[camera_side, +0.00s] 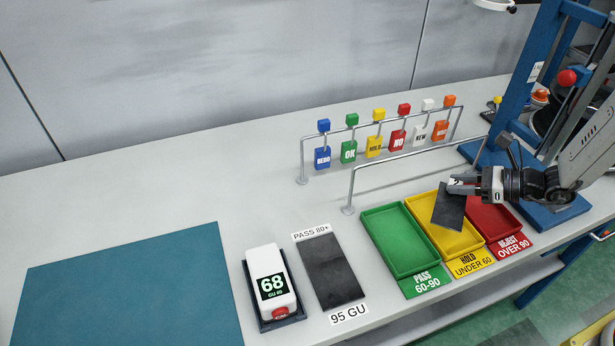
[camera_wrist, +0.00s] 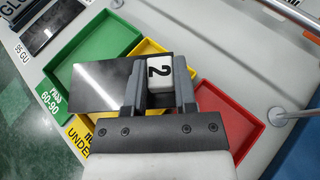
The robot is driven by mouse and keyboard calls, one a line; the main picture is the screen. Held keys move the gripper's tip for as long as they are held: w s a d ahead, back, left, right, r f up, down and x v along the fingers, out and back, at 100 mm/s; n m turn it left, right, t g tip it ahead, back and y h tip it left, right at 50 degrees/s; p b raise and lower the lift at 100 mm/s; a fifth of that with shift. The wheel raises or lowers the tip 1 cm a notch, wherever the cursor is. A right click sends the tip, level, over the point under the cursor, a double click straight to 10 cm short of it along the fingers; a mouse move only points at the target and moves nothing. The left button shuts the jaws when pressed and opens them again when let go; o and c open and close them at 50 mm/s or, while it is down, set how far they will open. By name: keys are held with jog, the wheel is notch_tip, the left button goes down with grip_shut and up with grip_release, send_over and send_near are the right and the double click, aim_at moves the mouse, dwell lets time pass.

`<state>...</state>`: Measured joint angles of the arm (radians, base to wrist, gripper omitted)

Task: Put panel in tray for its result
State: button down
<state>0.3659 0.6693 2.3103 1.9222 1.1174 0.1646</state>
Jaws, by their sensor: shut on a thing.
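My gripper (camera_side: 462,186) is shut on a dark, flat panel by its white end block marked 2. The panel (camera_side: 447,206) hangs tilted over the yellow tray; whether it touches the tray is unclear. In the wrist view the panel (camera_wrist: 97,85) covers part of the green and yellow trays. The green tray (camera_side: 381,223) is labelled PASS 60-90, the yellow tray (camera_side: 420,212) HOLD UNDER 60, the red tray (camera_side: 490,238) REJECT OVER 90. No other panel shows in the trays. A white meter (camera_side: 262,262) reads 68, with small text GU 60 below.
A dark reference tile (camera_side: 332,270) labelled PASS 80+ and 95 GU lies right of the meter. Behind the trays are a low metal rail (camera_side: 415,156) and a rack (camera_side: 380,124) with several coloured tags. A teal mat (camera_side: 130,292) lies bare at left.

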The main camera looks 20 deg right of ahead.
aim_at(455, 197)
jog(key=shift+f, duration=1.85)
jog(key=shift+f, duration=0.15)
jog(key=shift+c, duration=2)
grip_release()
jog(key=shift+v, duration=3.9)
jog(key=shift+s+f, duration=0.1)
jog(key=shift+f, duration=0.05)
